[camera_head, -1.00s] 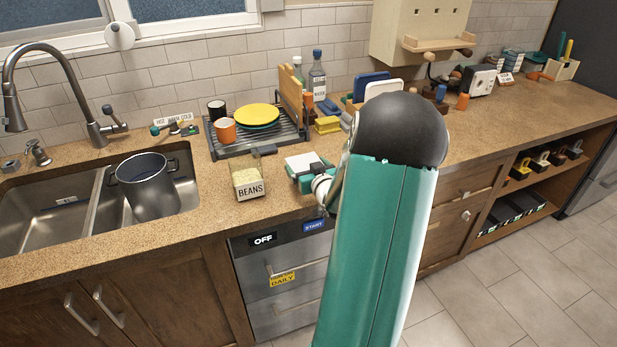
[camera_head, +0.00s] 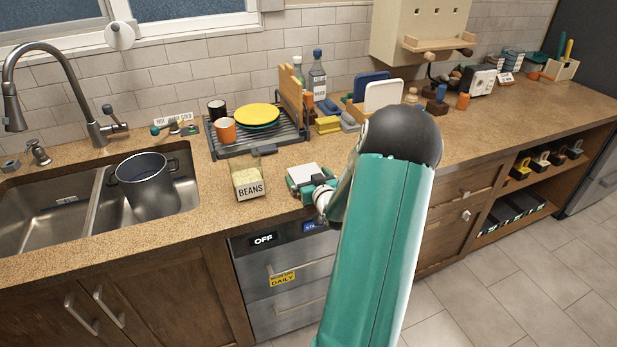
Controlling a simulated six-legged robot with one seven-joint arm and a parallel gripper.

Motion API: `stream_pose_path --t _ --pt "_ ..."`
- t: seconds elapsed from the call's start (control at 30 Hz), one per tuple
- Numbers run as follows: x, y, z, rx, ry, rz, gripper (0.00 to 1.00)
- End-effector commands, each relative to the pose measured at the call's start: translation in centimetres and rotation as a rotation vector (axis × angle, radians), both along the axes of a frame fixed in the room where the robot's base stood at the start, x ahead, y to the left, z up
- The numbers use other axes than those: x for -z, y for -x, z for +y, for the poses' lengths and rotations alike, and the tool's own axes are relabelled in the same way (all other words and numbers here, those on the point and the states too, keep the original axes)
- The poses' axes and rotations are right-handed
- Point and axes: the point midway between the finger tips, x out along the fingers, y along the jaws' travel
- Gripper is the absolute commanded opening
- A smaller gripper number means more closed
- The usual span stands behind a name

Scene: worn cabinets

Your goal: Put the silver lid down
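No silver lid can be made out in view. A dark grey pot (camera_head: 146,185) stands without a lid in the right sink basin, its open top facing up. My gripper (camera_head: 306,182) is over the front of the counter, just right of the beans jar (camera_head: 249,180), and shows a white top and teal sides. Its fingers are hidden below its body, so I cannot see whether they are open or shut, or whether they hold anything. My teal arm hides part of the counter to the right.
The dish rack (camera_head: 258,140) with yellow and teal plates and an orange mug (camera_head: 225,130) stands behind the beans jar. A steel faucet (camera_head: 85,110) rises behind the sink. Boards and small items line the wall. The counter (camera_head: 520,110) has bare room along its right front.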

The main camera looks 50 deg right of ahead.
Motion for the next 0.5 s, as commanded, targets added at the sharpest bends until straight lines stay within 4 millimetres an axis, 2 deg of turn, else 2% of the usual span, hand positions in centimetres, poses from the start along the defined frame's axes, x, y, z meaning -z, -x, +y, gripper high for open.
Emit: stream_pose_path --t 0.27,0.5 --pt "-0.5 0.1 0.0 0.001 0.002 -0.001 1.0" --pt "-1.0 3.3 1.9 0.001 0.002 0.001 1.0"
